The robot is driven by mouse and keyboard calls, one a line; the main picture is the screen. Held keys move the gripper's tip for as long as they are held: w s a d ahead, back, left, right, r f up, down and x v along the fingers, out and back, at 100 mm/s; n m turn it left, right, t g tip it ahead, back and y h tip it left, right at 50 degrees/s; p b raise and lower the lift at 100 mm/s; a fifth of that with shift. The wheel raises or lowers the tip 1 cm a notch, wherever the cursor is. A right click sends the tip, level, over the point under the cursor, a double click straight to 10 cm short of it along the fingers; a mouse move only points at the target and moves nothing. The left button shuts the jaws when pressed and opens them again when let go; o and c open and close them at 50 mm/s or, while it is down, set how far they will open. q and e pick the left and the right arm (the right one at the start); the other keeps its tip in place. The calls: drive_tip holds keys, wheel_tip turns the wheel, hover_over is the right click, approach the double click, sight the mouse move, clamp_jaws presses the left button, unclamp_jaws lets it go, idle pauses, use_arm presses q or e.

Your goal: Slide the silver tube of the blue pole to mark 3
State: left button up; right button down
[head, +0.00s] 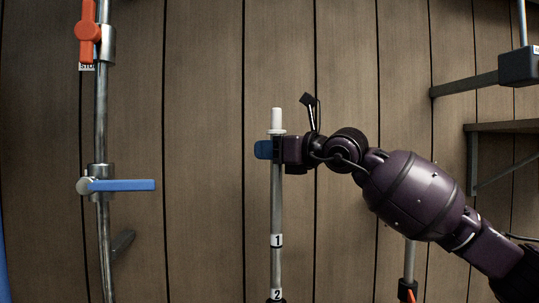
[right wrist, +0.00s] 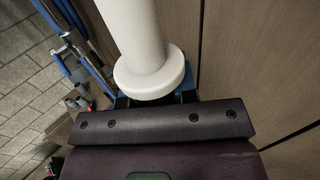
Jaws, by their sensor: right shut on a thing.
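An upright pole stands in the middle of the head view. Its silver tube (head: 276,205) carries a label 1 (head: 276,240) and, at the bottom edge, a label 2 (head: 276,295). A white flanged tip (head: 277,120) tops it; the tip fills the upper middle of the right wrist view (right wrist: 145,50). My right gripper (head: 278,150) comes from the right and is shut around the tube just below the flange. A blue piece (head: 264,149) sticks out left of it. The fingers' contact is partly hidden. Mark 3 and my left gripper are not in view.
A pipe (head: 101,140) with a red valve handle (head: 88,32) and a blue valve handle (head: 122,185) stands at left. Wooden panels (head: 205,150) form the wall behind. Brackets and a shelf (head: 502,127) are at right. Left of the pole is free room.

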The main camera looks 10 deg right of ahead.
wheel_tip(320, 180, up, 11)
drive_tip(key=shift+r+p, duration=0.2)
drive_tip(key=shift+p, duration=0.85)
drive_tip(key=c, duration=0.9)
unclamp_jaws()
drive_tip(key=shift+f, duration=0.1)
drive_tip(key=shift+s+d+f, duration=0.1)
drive_tip(key=shift+s+d, duration=0.3)
drive_tip(key=b+v, duration=0.3)
drive_tip(key=v, duration=0.6)
drive_tip(key=shift+s+d, duration=0.2)
drive_tip(key=shift+s, duration=0.1)
